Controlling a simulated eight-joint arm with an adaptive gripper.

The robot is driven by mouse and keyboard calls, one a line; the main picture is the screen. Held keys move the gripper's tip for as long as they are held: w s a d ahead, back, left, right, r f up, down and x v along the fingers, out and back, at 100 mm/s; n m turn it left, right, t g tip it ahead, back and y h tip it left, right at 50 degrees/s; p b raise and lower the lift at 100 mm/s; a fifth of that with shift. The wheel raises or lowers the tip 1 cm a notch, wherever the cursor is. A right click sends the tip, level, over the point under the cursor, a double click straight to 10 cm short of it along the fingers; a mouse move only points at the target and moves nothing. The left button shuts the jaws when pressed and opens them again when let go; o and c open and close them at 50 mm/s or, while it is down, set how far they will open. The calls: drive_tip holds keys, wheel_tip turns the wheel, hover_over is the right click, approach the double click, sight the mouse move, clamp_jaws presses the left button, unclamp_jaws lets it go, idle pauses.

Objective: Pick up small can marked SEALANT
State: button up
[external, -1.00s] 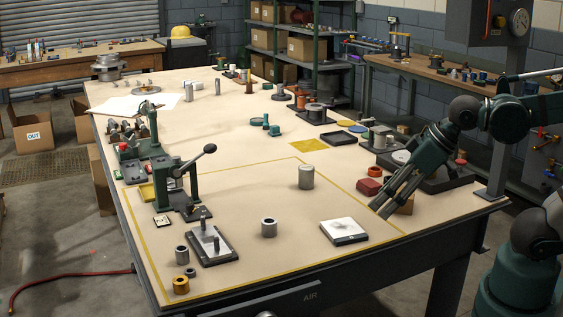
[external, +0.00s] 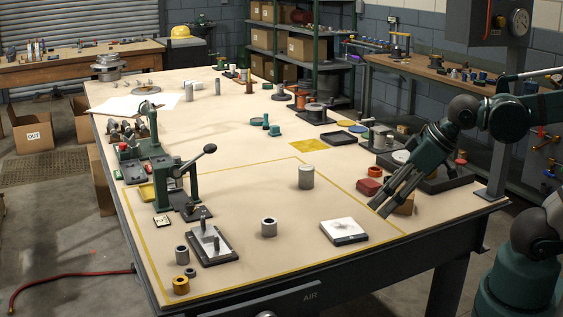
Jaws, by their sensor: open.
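No SEALANT marking is readable in this view, so I cannot tell for sure which can bears it. A plain grey can-like cylinder (external: 306,177) stands upright near the middle of the yellow-outlined area. A shorter metal cylinder with a dark opening (external: 269,228) stands in front of it, to the left. My gripper (external: 382,211) is at the right side of the table, angled down to the left. It is open, with nothing visible between its fingers, and is apart from both cylinders.
A white block on a dark plate (external: 344,232) lies in front. A green lever press (external: 178,185) stands at left. The table between the cylinders is clear.

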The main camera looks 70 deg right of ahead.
drive_tip(key=w+d+r+m+g+h+p, duration=0.1)
drive_tip(key=w+d+r+m+p, duration=0.25)
drive_tip(key=w+d, duration=0.6)
drive_tip(key=m+g+h+p, duration=0.3)
drive_tip(key=m+p, duration=0.3)
drive_tip(key=p, duration=0.4)
hover_over(308, 168)
drive_tip(key=s+a, duration=0.1)
drive_tip(key=a, duration=0.1)
wheel_tip(308, 168, down, 11)
drive_tip(key=shift+s+a+r, duration=0.1)
drive_tip(key=shift+r, duration=0.05)
drive_tip(key=shift+d+f, duration=0.45)
drive_tip(key=shift+d, duration=0.05)
drive_tip(key=shift+x, duration=1.3)
